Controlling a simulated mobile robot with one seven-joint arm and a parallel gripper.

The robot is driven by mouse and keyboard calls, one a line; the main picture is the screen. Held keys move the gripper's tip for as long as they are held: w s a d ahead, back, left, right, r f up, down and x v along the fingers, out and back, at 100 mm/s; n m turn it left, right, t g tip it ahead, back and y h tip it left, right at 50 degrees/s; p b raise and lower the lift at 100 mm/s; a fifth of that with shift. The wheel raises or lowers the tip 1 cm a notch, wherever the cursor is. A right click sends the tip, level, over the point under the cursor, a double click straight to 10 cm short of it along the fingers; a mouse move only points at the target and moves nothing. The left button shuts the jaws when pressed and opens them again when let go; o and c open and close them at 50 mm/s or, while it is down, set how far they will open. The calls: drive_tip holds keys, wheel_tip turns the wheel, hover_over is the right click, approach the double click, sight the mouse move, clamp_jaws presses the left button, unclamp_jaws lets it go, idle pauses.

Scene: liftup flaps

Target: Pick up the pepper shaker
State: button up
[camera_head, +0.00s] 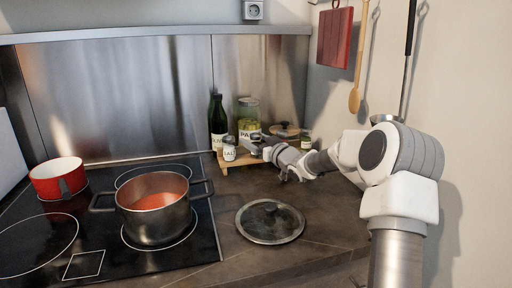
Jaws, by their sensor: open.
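A small wooden rack (238,161) stands on the counter by the steel backsplash. The salt shaker (229,149), a small jar with a white label, stands on the rack's left front. My gripper (261,150) is just right of it, low over the rack's front, its fingers pointing left toward the row of jars. It is open. A small pale-labelled shape (256,147) at the fingers may be the pepper shaker. The gripper covers part of it, and I cannot tell whether the fingers touch or surround it.
A dark bottle (218,122) and a pasta jar (248,115) stand behind. Another small jar (305,140) is to the right. A steel pot (155,220) and a red pan (58,184) sit on the hob. A glass lid (270,222) lies on the counter in front.

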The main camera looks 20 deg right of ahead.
clamp_jaws()
idle(0.3)
